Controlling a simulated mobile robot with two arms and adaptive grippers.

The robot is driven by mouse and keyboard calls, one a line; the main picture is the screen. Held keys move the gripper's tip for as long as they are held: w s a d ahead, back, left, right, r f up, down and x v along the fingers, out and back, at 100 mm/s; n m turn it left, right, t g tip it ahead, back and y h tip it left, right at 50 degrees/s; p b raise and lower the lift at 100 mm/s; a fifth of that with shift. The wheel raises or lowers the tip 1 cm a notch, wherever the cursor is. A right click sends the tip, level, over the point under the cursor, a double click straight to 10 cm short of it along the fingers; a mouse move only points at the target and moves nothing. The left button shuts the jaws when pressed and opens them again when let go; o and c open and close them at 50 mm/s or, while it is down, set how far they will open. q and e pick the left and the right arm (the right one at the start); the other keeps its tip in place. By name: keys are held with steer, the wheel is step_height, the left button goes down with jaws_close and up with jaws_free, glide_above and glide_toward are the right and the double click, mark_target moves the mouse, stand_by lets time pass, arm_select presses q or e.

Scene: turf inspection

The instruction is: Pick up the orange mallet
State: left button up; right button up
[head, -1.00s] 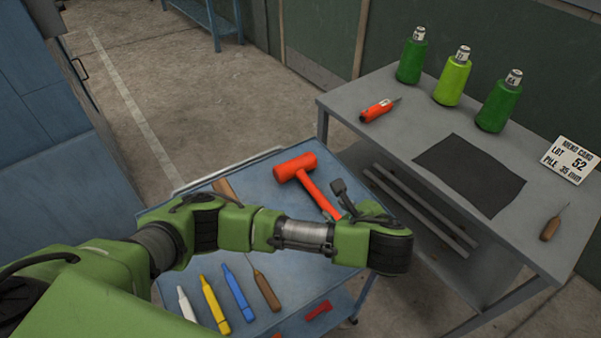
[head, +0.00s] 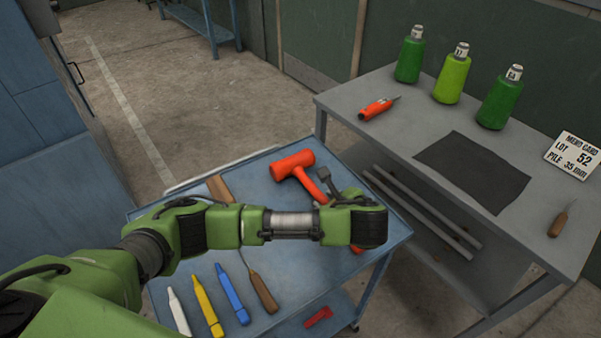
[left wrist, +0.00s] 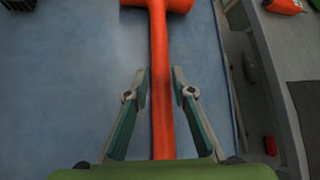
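The orange mallet (head: 292,165) lies on the blue cart top, its head toward the back and its handle running under my left arm. The handle's end peeks out below the arm. My left gripper (head: 324,182) is over the handle; its fingers are mostly hidden by the arm in the head view. In the left wrist view, my left gripper (left wrist: 160,82) is open, with one finger on each side of the mallet handle (left wrist: 160,50) and gaps between. The mallet head is at that view's top edge. My right gripper is not in view.
On the cart are white (head: 178,312), yellow (head: 208,306) and blue (head: 232,294) tools and a wooden-handled pick (head: 263,291). The grey table (head: 400,130) at right holds green spools (head: 499,104), an orange-handled tool (head: 376,110) and a dark mat (head: 473,170).

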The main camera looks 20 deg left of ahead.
mark_target(321, 199)
arm_select(q)
steer(key=shift+x, duration=1.45)
jaws_close()
steer(key=shift+w+r, duration=0.1)
steer(key=shift+r, duration=0.1)
